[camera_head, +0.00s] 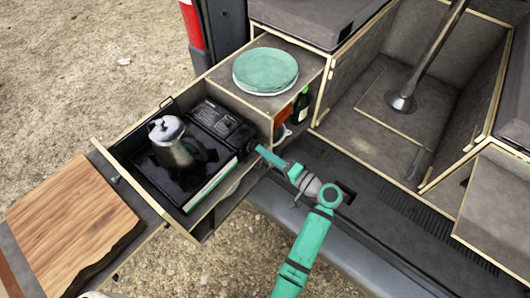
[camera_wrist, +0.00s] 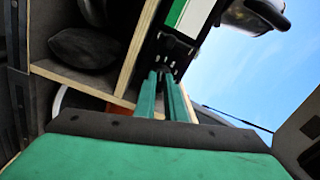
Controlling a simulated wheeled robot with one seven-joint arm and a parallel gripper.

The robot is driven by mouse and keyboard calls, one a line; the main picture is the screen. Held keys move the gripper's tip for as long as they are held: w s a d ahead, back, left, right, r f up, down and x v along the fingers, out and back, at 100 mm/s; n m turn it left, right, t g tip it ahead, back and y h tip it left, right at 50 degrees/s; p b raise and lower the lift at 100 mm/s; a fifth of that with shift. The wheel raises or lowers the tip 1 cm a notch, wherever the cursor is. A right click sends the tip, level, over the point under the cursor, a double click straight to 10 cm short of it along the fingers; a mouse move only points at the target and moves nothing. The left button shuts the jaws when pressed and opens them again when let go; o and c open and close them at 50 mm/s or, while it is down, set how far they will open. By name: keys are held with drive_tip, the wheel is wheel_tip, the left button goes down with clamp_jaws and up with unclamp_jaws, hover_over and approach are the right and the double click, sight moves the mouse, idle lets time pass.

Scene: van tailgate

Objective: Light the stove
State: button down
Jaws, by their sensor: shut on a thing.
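The black camping stove (camera_head: 148,172) sits in a pulled-out wooden drawer, with a green and white stripe along its front side. A silver metal pot with a dark handle (camera_head: 178,148) stands upright on it. In the wrist view the stove's control end (camera_wrist: 178,54) is just beyond my fingertips, and the pot's underside (camera_wrist: 250,14) shows at top right. My gripper (camera_head: 262,151) reaches the stove's right end from the right. Its green fingers (camera_wrist: 166,84) are close together, shut on the stove knob, which they mostly hide. No flame is visible.
A wooden cutting board (camera_head: 72,228) lies left of the drawer (camera_head: 190,222). Green plates (camera_head: 265,70) sit on the cabinet top behind. A dark bottle (camera_head: 301,105) stands in the open compartment near my gripper. The van's bumper (camera_head: 340,215) runs below my arm.

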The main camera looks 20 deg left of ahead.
drive_tip(key=shift+n, duration=1.4)
drive_tip(key=c, duration=1.8)
unclamp_jaws()
drive_tip(key=v, duration=1)
drive_tip(key=shift+s+d, duration=0.15)
drive_tip(key=shift+d, duration=0.2)
